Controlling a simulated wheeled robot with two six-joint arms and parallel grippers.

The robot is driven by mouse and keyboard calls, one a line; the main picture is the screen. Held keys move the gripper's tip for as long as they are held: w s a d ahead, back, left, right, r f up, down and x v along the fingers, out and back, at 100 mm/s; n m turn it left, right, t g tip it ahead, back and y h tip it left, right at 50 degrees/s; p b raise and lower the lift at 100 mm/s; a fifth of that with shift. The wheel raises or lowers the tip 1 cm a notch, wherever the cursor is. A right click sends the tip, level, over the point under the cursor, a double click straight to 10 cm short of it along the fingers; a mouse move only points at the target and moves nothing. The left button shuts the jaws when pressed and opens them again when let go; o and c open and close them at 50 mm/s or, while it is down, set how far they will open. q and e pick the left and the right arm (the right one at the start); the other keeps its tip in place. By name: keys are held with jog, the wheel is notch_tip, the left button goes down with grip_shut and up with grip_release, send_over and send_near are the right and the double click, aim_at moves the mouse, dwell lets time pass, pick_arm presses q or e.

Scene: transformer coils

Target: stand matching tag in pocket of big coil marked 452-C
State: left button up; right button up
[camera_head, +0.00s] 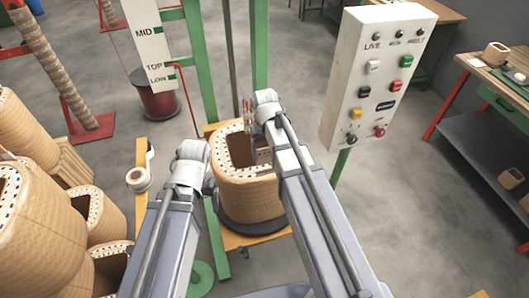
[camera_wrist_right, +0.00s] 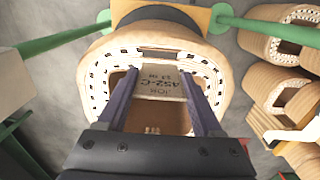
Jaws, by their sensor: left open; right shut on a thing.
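The big coil (camera_head: 244,190) is a tan wound ring with a dark opening, on a stand in the middle of the head view. Its pale, slotted top rim (camera_wrist_right: 98,75) surrounds the opening in the right wrist view. My right gripper (camera_wrist_right: 160,75) is shut on a tan tag (camera_wrist_right: 160,88), printed 452-C upside down, over the coil's opening. A dark slot shows in the rim just beyond the tag; I cannot tell whether the tag touches it. In the head view my right gripper (camera_head: 250,140) is above the coil. My left gripper (camera_head: 211,192) is open and empty at the coil's left side.
Several other tan coils (camera_head: 25,215) crowd the left side. A white button panel (camera_head: 375,80) stands to the right of the coil, and green posts (camera_head: 260,45) rise behind it. A workbench (camera_head: 490,75) is at the far right. The floor at the lower right is mostly clear.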

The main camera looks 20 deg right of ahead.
jog(key=shift+f+b, duration=3.6)
jog(key=shift+f, duration=0.25)
jog(key=o, duration=1.3)
jog(key=shift+o, duration=0.2)
jog(key=shift+r, duration=0.15)
notch_tip(320, 180, up, 8)
jog(key=p, duration=0.8)
jog(key=shift+f, duration=0.2)
jog(key=shift+f, duration=0.15)
notch_tip(320, 180, down, 8)
jog(key=b, duration=0.8)
